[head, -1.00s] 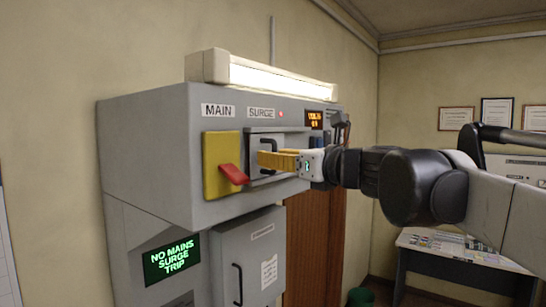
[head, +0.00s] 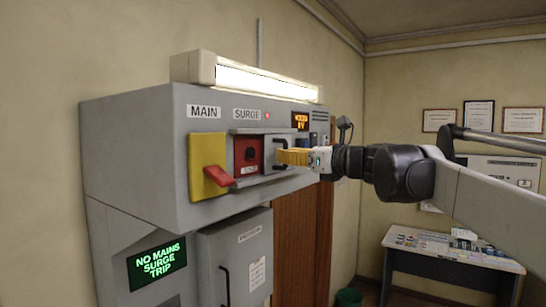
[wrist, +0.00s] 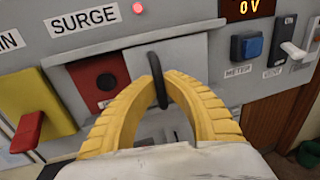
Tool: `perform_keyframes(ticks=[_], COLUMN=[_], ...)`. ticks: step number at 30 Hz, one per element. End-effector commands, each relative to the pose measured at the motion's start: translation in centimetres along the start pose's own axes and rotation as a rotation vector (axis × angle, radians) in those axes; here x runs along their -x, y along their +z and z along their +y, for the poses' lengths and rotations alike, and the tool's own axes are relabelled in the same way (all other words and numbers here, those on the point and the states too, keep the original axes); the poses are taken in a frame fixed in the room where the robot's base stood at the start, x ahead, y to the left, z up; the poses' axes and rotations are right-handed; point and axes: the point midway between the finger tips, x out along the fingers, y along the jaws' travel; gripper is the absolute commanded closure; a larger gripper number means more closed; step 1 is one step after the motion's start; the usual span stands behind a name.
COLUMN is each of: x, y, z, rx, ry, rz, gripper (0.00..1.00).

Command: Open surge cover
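The surge cover (head: 269,147) is a grey sliding plate under the SURGE label, with a black vertical handle (wrist: 155,68). It stands shifted to the right in its rails. A red panel (head: 249,156) with a round black button shows to its left. My gripper (head: 280,156) has yellow fingers at the handle. In the wrist view the fingertips (wrist: 166,84) close in on both sides of the handle, which stands between them.
A yellow plate (head: 202,153) with a red MAIN lever (head: 219,176) is left of the surge opening. To the right are a blue METER switch (wrist: 247,46), a white-handled switch (wrist: 293,50) and an amber display (head: 300,121). A lit lamp (head: 265,82) sits on top.

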Motion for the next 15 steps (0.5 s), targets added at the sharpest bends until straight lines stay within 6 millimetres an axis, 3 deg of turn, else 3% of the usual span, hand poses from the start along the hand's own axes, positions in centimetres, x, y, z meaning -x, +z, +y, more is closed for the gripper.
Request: perform_keyframes(ticks=[6,7,9,15], x=[0.02,0.02,0.02,0.01], y=[-0.04,-0.04,-0.04,-0.03], z=[0.02,0.02,0.03,0.05], rx=[0.001,0.001,0.001,0.001], ry=[0.000,0.000,0.000,0.000], rz=[0.000,0.000,0.000,0.000], gripper=[1.00,0.83,0.67,0.67])
